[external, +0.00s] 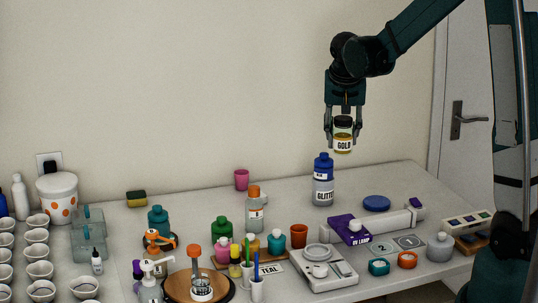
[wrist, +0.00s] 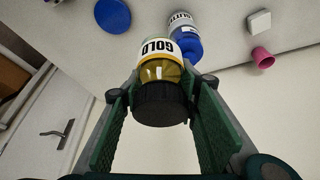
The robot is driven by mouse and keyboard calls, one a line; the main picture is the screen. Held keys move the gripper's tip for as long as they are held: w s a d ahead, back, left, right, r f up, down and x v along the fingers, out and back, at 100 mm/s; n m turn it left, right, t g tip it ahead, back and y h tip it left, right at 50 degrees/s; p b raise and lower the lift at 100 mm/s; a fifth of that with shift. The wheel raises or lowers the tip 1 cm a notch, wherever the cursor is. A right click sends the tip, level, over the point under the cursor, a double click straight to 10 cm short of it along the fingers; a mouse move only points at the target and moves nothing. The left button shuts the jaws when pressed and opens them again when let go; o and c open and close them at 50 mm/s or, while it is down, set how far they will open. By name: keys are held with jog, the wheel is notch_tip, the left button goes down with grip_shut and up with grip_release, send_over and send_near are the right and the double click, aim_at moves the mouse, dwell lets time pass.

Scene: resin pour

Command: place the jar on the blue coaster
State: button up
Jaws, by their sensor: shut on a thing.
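The jar (external: 343,135) has a "GOLD" label and gold contents, and it hangs between the fingers of my gripper (external: 343,130), well above the table. In the wrist view the jar (wrist: 160,90) shows a black lid, and my gripper (wrist: 160,112) is shut on it with a green finger on each side. The blue coaster (external: 376,203) is a flat round disc on the table, below and to the right of the jar in the external view. It also shows bare at the top left of the wrist view (wrist: 113,15).
A blue-capped "GLITTER" bottle (external: 323,182) stands upright left of the coaster. A purple "UV LAMP" box (external: 349,229) and a long white bar (external: 390,220) lie in front of it. The table behind the coaster is clear.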

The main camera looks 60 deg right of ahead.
jog(key=m+b, duration=0.2)
send_over(377, 198)
jog(key=shift+g, duration=0.3)
notch_tip(377, 198, down, 5)
jog(key=shift+d+f, duration=0.1)
jog(key=shift+d, duration=0.05)
jog(key=shift+f, duration=2.9)
jog(key=shift+f+b, duration=0.3)
jog(key=shift+f, duration=1.8)
jog(key=shift+f, duration=0.15)
